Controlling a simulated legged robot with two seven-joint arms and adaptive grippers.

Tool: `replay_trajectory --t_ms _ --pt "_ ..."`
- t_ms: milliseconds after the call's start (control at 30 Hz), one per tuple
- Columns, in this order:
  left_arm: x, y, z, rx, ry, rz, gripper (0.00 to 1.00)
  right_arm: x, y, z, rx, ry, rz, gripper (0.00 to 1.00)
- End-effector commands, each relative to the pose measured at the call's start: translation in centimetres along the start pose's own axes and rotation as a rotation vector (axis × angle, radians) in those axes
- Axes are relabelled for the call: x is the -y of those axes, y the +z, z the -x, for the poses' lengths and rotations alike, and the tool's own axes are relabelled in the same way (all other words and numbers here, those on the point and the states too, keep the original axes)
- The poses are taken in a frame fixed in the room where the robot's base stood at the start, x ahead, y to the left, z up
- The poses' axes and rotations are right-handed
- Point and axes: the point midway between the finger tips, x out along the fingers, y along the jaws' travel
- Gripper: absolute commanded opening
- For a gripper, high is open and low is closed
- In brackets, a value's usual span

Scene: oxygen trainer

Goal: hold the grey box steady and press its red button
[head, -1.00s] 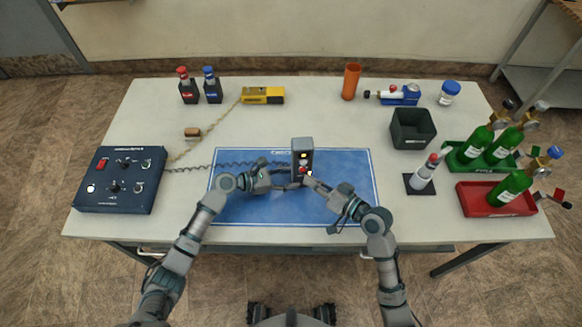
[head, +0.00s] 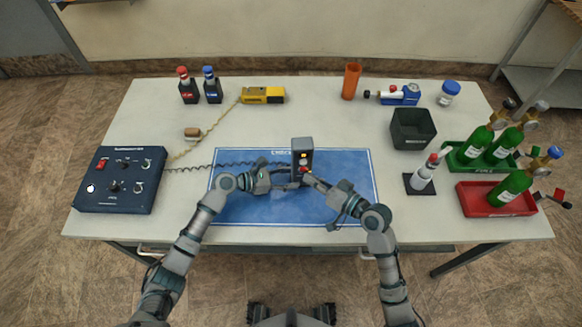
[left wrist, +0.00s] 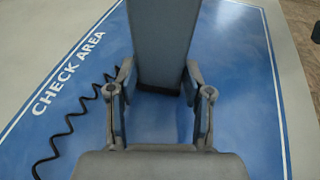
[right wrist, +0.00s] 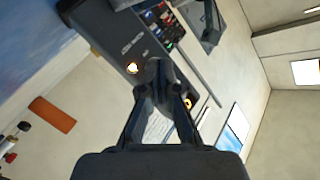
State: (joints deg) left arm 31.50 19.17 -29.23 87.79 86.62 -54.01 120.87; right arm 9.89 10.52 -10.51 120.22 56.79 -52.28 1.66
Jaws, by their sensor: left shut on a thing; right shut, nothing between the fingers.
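The grey box (head: 302,145) stands upright on the blue check-area mat (head: 235,210), its dark front showing a lit amber lamp and the red button (head: 304,169) below. My left gripper (head: 290,181) is shut on the box's sides; the left wrist view shows the box (left wrist: 165,40) between its two fingers (left wrist: 160,80). My right gripper (head: 308,178) is shut and empty, its tips close to the box front by the button. In the right wrist view the shut fingertips (right wrist: 156,70) overlap the dark front (right wrist: 105,35), between two orange lights. The button is hidden there; contact is unclear.
A blue control panel (head: 120,200) sits at the left, with a black coiled cable (head: 235,164) running toward the box. A white bottle on a black stand (head: 421,184), a dark bin (head: 412,130) and trays of green bottles (head: 497,207) stand right. The mat's front is mostly clear.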

Motion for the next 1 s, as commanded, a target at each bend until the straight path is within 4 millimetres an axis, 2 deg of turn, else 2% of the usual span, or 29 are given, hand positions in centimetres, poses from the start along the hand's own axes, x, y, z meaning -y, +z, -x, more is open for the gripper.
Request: replay_trajectory --t_ms 1000 --pt "-0.01 0.08 0.01 0.001 0.001 -0.001 0.3 -0.41 -0.44 -0.59 -0.001 0.0 0.0 0.0"
